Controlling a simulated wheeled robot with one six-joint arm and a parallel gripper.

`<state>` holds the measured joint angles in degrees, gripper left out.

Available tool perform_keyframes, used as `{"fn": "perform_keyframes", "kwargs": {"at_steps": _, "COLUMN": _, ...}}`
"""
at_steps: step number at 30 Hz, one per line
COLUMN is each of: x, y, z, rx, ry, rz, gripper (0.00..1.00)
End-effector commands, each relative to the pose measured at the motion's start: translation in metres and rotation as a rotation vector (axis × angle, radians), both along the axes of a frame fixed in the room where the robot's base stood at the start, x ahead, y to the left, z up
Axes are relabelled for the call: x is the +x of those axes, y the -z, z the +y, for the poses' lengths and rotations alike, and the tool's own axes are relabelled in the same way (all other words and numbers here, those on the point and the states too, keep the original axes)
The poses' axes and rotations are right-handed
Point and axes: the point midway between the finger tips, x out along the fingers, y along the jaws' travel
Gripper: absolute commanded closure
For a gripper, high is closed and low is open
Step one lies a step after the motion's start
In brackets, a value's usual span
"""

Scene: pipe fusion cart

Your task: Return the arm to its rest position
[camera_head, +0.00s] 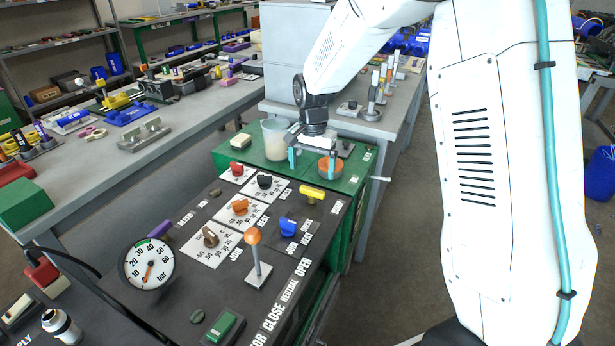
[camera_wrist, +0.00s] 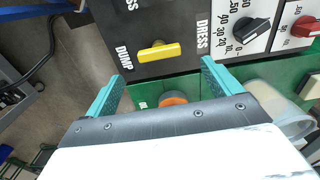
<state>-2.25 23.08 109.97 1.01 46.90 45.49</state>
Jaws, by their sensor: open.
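My gripper (camera_head: 311,160) hangs over the far end of the cart's panel, with its teal fingers apart and nothing between them. In the wrist view my gripper (camera_wrist: 160,88) is also open, with an orange round-topped thing (camera_wrist: 173,99) partly hidden behind its body. That orange thing (camera_head: 330,167) shows beside the right finger in the head view. A yellow handle (camera_wrist: 158,52) marked DUMP and DRESS lies beyond the fingertips, apart from them. It also shows in the head view (camera_head: 312,192). My white arm reaches in from the upper right.
The dark control panel (camera_head: 190,290) carries a gauge (camera_head: 147,264), several knobs and an orange-topped lever (camera_head: 254,240). A clear beaker (camera_head: 276,140) stands close to the gripper's left. Benches (camera_head: 150,150) with tools lie behind and left. Open floor (camera_head: 390,240) is right of the cart.

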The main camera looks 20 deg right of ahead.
Motion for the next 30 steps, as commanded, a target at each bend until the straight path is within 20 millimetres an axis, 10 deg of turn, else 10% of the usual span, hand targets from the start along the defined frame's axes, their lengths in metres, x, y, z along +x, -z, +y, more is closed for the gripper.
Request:
{"fn": "perform_keyframes", "kwargs": {"at_steps": 20, "x": -0.005, "y": -0.006, "z": -0.001, "rx": 0.0, "ry": -0.072, "rz": 0.021, "gripper": 0.1}}
{"fn": "perform_keyframes", "kwargs": {"at_steps": 30, "x": -0.113, "y": -0.045, "z": -0.012, "rx": 0.023, "ry": -0.419, "rz": 0.167, "gripper": 0.1}}
